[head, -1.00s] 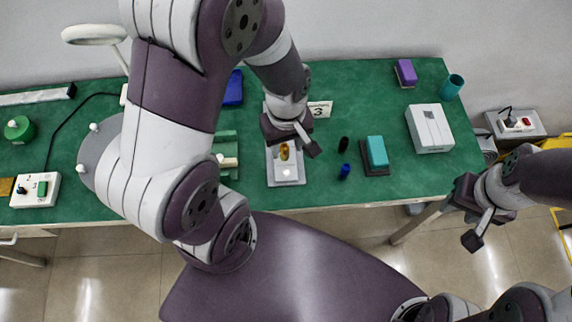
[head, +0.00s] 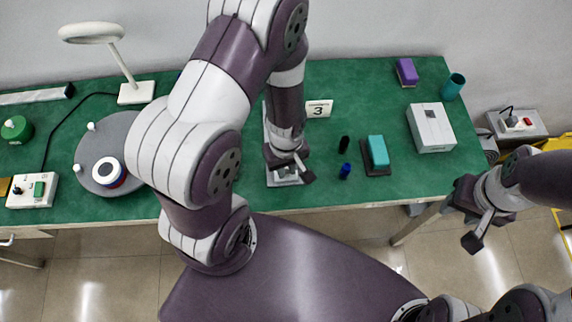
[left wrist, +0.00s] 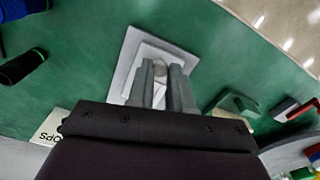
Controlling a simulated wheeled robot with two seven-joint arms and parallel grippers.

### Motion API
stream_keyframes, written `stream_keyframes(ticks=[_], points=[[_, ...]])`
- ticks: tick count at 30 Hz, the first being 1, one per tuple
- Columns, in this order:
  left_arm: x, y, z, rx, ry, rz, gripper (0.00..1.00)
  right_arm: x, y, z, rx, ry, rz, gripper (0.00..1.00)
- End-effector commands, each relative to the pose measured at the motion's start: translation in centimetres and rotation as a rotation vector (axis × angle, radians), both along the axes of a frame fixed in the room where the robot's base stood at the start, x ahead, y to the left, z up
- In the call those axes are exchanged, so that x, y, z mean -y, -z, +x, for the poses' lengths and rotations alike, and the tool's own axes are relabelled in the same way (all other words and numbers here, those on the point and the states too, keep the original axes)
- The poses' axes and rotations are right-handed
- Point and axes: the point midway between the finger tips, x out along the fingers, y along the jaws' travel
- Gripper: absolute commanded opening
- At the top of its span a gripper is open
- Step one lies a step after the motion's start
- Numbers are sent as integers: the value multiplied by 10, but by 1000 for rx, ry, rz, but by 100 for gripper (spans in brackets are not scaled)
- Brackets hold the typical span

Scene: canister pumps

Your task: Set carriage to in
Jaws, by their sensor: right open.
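A pale grey plate fixture (head: 272,180) lies on the green bench below the number 3 sign; it is likely the carriage, though I cannot tell which way it is set. My left gripper (head: 290,170) is over it and hides much of it. My right gripper (head: 478,222) is open and empty, off the bench's front right.
A blue cylinder (head: 345,171), a black cylinder (head: 344,144) and a teal block (head: 378,150) stand right of the fixture. A white box (head: 432,128) is further right. A grey turntable (head: 92,158) and a lamp (head: 137,92) are left. The sign (head: 319,108) stands behind.

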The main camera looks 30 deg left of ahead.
Motion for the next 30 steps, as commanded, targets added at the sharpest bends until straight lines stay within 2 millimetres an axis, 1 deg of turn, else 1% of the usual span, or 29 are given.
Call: stream_keyframes(ticks=[4,6,8,12,16,20,27,28,30], points=[[0,0,0,0,0,0,0,0,0,0,0,0,0,43],[-3,-1,6,1,-2,0,0,0,-1,0,0,0,0,43],[-8,-1,14,1,-4,0,0,0,-2,0,0,0,0,43],[-25,-1,41,2,-5,1,0,0,-4,0,0,0,0,43],[-36,-1,60,3,-2,0,0,0,-4,0,0,0,0,43],[-40,-1,66,1,-1,0,0,0,-4,0,0,0,0,43],[-40,-1,66,1,0,0,0,0,-4,0,0,0,0,43],[-40,-1,66,1,0,0,27,0,-4,0,0,0,0,43],[-40,-1,66,1,0,0,46,0,-4,0,0,0,0,43]])
